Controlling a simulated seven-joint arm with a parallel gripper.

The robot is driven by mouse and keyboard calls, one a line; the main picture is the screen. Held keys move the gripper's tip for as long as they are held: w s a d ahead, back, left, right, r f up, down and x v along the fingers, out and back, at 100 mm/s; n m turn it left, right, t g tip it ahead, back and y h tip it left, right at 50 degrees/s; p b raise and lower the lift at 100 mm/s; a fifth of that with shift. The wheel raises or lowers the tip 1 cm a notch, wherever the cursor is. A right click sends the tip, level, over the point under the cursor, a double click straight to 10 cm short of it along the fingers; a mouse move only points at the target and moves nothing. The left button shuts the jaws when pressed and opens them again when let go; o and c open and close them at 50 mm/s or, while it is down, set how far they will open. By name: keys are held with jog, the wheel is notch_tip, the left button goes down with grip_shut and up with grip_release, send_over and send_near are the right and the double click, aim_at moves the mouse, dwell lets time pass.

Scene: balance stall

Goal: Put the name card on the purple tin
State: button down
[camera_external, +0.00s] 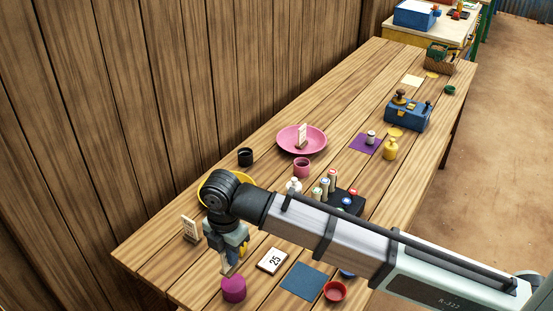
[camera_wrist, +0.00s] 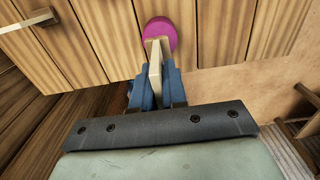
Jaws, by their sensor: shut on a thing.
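The purple tin (camera_external: 233,291) stands near the front edge of the table, and its round top shows in the wrist view (camera_wrist: 160,31). My gripper (camera_external: 231,264) is shut on a thin cream card (camera_wrist: 154,66), seemingly the name card, held edge-on. Any writing on it is out of sight. In the outside view the card's lower end shows just behind the tin. In the wrist view it overlaps the near part of the tin's top. I cannot tell whether card and tin touch.
An upright card on a stand (camera_external: 190,229) is left of my gripper. A white "25" card (camera_external: 272,260), a blue mat (camera_external: 304,281) and a red bowl (camera_external: 335,291) lie to the right. A yellow plate (camera_external: 204,188) is behind my arm. A pink plate (camera_external: 314,148) lies farther back.

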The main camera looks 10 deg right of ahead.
jog(key=shift+f, duration=2.85)
jog(key=c, duration=1.2)
grip_release()
jog(key=shift+f, duration=0.1)
jog(key=shift+o, duration=0.2)
notch_tip(320, 180, up, 12)
jog(key=shift+r, duration=0.15)
